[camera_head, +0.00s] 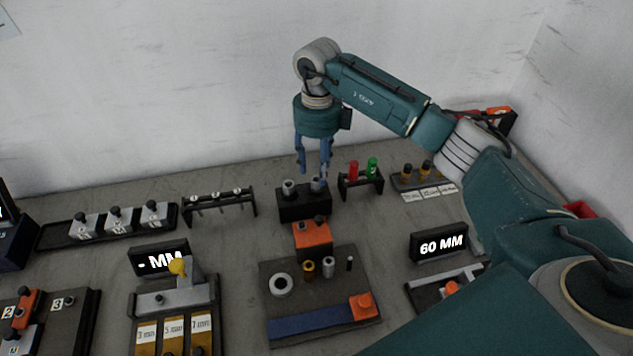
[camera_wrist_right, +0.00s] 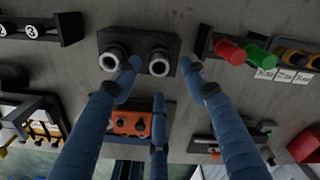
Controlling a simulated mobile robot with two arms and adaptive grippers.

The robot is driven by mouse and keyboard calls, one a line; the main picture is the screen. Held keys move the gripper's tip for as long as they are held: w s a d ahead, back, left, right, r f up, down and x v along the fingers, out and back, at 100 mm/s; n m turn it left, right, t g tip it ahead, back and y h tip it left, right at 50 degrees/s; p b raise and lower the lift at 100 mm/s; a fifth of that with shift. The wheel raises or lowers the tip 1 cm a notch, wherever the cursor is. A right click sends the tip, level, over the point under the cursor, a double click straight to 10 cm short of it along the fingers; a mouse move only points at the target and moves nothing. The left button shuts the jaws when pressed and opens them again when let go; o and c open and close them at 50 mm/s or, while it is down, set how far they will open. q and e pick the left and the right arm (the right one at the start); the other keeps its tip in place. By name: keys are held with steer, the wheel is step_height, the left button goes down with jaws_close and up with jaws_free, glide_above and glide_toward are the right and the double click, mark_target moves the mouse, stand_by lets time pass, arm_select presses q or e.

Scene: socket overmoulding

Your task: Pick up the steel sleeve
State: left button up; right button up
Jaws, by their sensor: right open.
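Two grey metal sleeves stand upright in a black block (camera_head: 303,207) at the back middle of the table. The left sleeve (camera_head: 289,186) and the right sleeve (camera_head: 316,184) show as open rings in the wrist view, the left ring (camera_wrist_right: 113,60) and the right ring (camera_wrist_right: 159,63). My right gripper (camera_head: 313,172) is open and points down over the block. In the wrist view its blue fingers lie spread about the right ring, with nothing visibly held. Whether they touch it, I cannot tell. My left gripper is not in view.
A rack with a red and a green piece (camera_head: 372,168) stands close to the right of the block. An orange fixture (camera_head: 313,234) is in front of it. A board (camera_head: 362,282) nearer me holds a white ring and small cylinders. A black rack (camera_head: 219,203) stands left.

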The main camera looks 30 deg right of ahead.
mark_target(316, 177)
steer(key=f, duration=0.1)
steer(key=f+p, duration=0.1)
steer(key=f, duration=0.1)
steer(key=shift+w+a+f, duration=0.15)
steer(key=shift+w+f, duration=0.1)
steer(key=shift+f, duration=0.05)
steer(key=shift+f+p, duration=0.25)
steer(key=shift+p, duration=0.05)
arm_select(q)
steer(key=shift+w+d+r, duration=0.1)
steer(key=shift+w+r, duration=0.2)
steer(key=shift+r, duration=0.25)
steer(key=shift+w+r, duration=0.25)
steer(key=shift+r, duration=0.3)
arm_select(e)
steer(key=shift+f, duration=0.1)
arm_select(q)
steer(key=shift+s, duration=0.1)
arm_select(e)
steer(key=shift+c, duration=0.5)
steer(key=c, duration=0.8)
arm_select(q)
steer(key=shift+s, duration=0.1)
